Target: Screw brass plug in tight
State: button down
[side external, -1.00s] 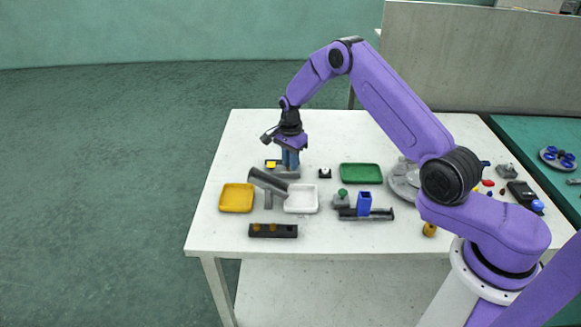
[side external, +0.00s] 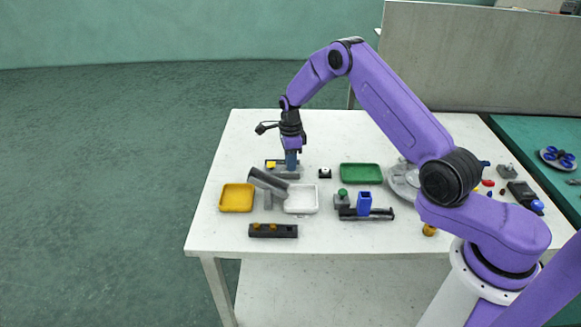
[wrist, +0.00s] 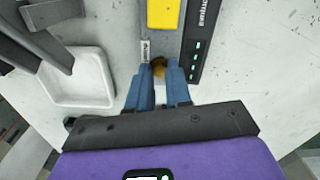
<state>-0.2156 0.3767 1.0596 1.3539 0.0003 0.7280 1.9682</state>
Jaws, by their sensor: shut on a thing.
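The brass plug (wrist: 159,67) shows as a small round gold piece between the tips of my gripper's blue fingers in the wrist view. My gripper (wrist: 160,72) is shut on it, with the fingers pointing down at the grey fixture block (wrist: 137,18). In the side view my gripper (side external: 291,166) stands upright over that fixture (side external: 287,175) at the back left of the table. The fingers hide most of the plug. I cannot tell how deep it sits in the block.
A yellow block (wrist: 164,13) sits on the fixture, beside a dark strip with green lights (wrist: 197,45). A tilted grey chute (side external: 268,182) and white tray (side external: 300,200) stand close in front. A black rack (side external: 273,231), yellow tray (side external: 236,198) and green tray (side external: 361,173) are nearby.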

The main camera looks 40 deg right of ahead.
jog(key=shift+m, duration=0.4)
jog(key=m, duration=0.2)
jog(key=shift+m, duration=0.4)
jog(key=m, duration=0.4)
jog(key=c, duration=1.2)
grip_release()
jog(key=shift+c, duration=0.2)
jog(key=shift+r, duration=0.1)
